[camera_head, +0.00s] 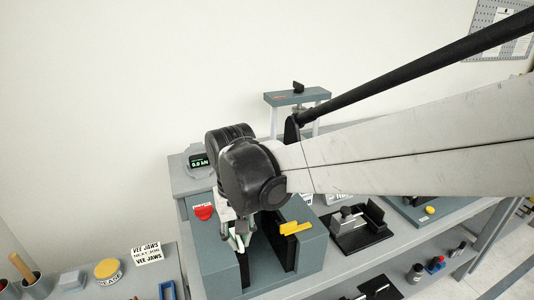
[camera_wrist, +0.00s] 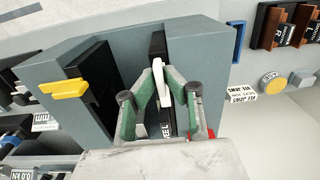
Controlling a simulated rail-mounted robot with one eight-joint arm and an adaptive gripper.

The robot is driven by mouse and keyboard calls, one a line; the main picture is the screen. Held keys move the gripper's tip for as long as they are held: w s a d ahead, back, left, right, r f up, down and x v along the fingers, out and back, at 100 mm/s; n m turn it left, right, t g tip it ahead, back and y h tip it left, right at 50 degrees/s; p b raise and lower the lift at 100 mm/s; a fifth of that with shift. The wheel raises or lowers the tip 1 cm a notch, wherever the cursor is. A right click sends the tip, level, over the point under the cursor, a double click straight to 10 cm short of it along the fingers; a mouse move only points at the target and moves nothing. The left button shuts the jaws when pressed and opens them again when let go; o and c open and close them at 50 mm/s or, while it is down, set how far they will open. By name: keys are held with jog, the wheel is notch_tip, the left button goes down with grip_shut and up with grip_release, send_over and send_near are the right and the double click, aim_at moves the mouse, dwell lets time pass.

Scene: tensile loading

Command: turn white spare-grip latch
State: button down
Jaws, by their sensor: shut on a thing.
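The white spare-grip latch (camera_wrist: 158,75) shows in the wrist view as a slim white bar beside a dark vertical slot in a grey-blue block (camera_wrist: 210,60). My gripper (camera_wrist: 160,92) has its green-padded fingers on both sides of the latch and is shut on it. The fingers hide part of the latch and the slot. In the head view my gripper (camera_head: 240,238) points down at the same block (camera_head: 215,262), and I cannot clearly make out the latch there.
A yellow latch (camera_head: 296,228) sits on the block's right side, with a red piece (camera_head: 204,212) at its back left. A display (camera_head: 199,162) stands behind. A black fixture (camera_head: 358,240) is to the right. Labelled signs (camera_head: 147,252) and a yellow round lid (camera_head: 107,268) are at left.

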aim_at(240, 239)
jog(key=c, duration=1.8)
grip_release()
jog(key=shift+c, duration=0.2)
jog(key=shift+r, duration=0.15)
notch_tip(240, 239, up, 12)
jog(key=shift+d, duration=0.15)
jog(key=s+d+f+m+t, duration=0.1)
jog(key=s+d+f+t, duration=0.1)
jog(key=d, duration=0.7)
jog(key=s+d+f+m+t, duration=0.2)
jog(key=s+d, duration=0.1)
jog(key=d, duration=0.7)
jog(key=s+d+f+m+t, duration=0.2)
jog(key=s+d+t, duration=0.1)
jog(key=d, duration=0.7)
jog(key=shift+s+f, duration=0.15)
jog(key=shift+f, duration=0.2)
